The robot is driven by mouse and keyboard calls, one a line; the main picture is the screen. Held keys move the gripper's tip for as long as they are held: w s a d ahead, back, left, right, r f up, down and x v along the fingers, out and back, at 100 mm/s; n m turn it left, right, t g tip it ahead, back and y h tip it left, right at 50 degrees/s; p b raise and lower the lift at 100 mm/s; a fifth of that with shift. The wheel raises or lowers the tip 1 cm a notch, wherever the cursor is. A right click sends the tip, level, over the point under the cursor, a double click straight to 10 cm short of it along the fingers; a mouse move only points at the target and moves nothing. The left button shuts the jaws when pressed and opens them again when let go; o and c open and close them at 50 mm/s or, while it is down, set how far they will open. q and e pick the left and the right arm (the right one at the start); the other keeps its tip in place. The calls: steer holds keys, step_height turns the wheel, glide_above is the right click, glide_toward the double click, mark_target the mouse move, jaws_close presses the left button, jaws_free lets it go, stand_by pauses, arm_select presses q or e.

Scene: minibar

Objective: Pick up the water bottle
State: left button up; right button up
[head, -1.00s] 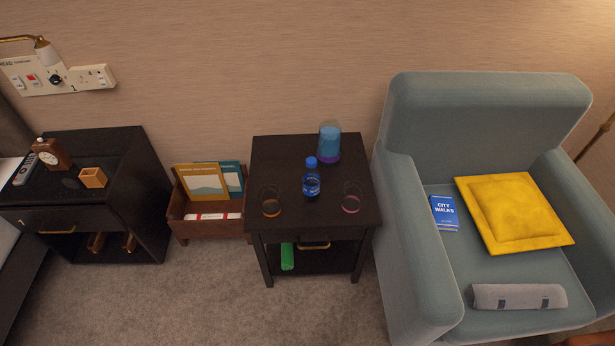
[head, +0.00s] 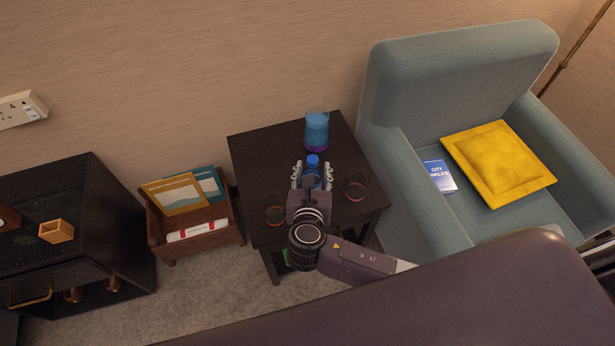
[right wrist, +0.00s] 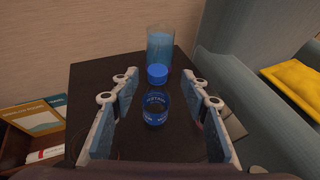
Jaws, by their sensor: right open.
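The water bottle (head: 313,165) is clear with a blue cap and blue label. It stands upright on the small dark side table (head: 258,160). In the right wrist view the bottle (right wrist: 156,104) stands between the two blue-padded fingers of my right gripper (right wrist: 161,115), with gaps on both sides. In the head view my right gripper (head: 312,177) is open around the bottle and hides its lower part. My left gripper is not in view.
A blue carafe (head: 317,130) stands just behind the bottle. One glass (head: 275,208) is left of my gripper and another glass (head: 356,186) is right. The armchair (head: 400,140) borders the table's right side; a magazine box (head: 205,243) stands left.

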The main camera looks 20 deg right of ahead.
mark_target(313, 160)
steer(key=x, duration=0.6)
steer(key=shift+w+f, duration=0.1)
steer(key=shift+f, duration=0.15)
steer(key=shift+c, duration=0.3)
steer(key=c, duration=0.9)
steer(key=shift+c, duration=0.2)
